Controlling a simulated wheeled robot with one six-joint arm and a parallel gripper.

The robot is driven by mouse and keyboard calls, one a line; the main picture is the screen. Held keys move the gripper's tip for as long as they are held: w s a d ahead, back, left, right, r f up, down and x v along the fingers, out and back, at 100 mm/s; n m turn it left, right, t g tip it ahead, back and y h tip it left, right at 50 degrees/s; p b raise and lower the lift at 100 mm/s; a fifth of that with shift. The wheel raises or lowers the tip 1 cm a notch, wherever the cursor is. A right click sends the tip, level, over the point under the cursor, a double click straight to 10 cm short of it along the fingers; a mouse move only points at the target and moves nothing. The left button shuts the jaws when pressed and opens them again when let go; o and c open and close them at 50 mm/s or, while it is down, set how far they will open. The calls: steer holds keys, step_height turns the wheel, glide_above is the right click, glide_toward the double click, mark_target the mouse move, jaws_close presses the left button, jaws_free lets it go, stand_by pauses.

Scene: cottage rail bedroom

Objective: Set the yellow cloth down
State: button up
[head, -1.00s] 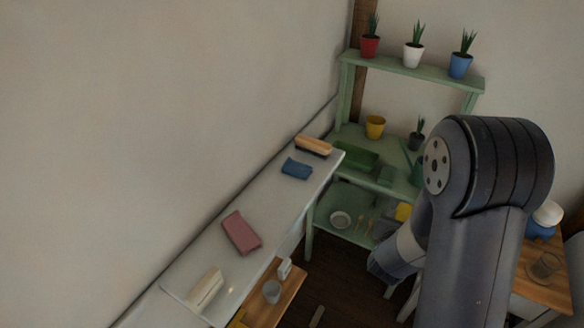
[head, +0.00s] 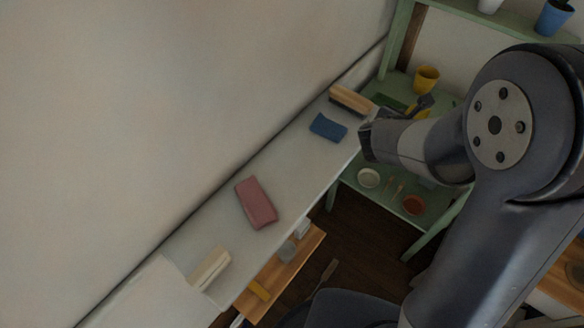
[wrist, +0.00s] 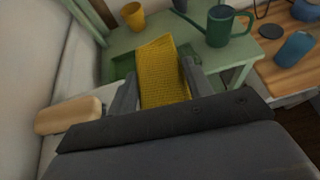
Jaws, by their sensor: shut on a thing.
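The yellow cloth (wrist: 162,72) is pinched between the two fingers of my gripper (wrist: 160,92) in the wrist view, standing up past the fingertips. In the head view a small part of the yellow cloth (head: 424,103) shows at my gripper (head: 408,110), just past the far right end of the white shelf (head: 205,240). On the shelf lie a blue folded cloth (head: 327,126), a pink folded cloth (head: 256,202) and a cream block-like item (head: 209,268). A wooden brush (head: 352,100) is at the shelf's far end; it also shows in the wrist view (wrist: 68,115).
A green plant stand (head: 437,215) is beyond the shelf, with a yellow pot (head: 426,78). A green watering can (wrist: 226,26) stands on it. A wooden lower board (head: 290,268) runs below the shelf. Bare shelf lies between the blue and pink cloths.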

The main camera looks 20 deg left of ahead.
steer(key=s+a+r+b, duration=0.1)
steer(key=s+a+r, duration=0.15)
steer(key=a, duration=0.35)
steer(key=s+a+r+b, duration=0.1)
steer(key=s+a+r, duration=0.15)
steer(key=a, duration=0.35)
steer(key=g+y+b, duration=0.1)
glide_above(291, 187)
steer(key=w+a, duration=0.2)
steer(key=w, duration=0.3)
steer(key=shift+n, duration=0.4)
steer(key=f+b, duration=0.1)
steer(key=f, duration=0.8)
steer(key=shift+d+f+b, duration=0.2)
steer(key=shift+f+b, duration=0.15)
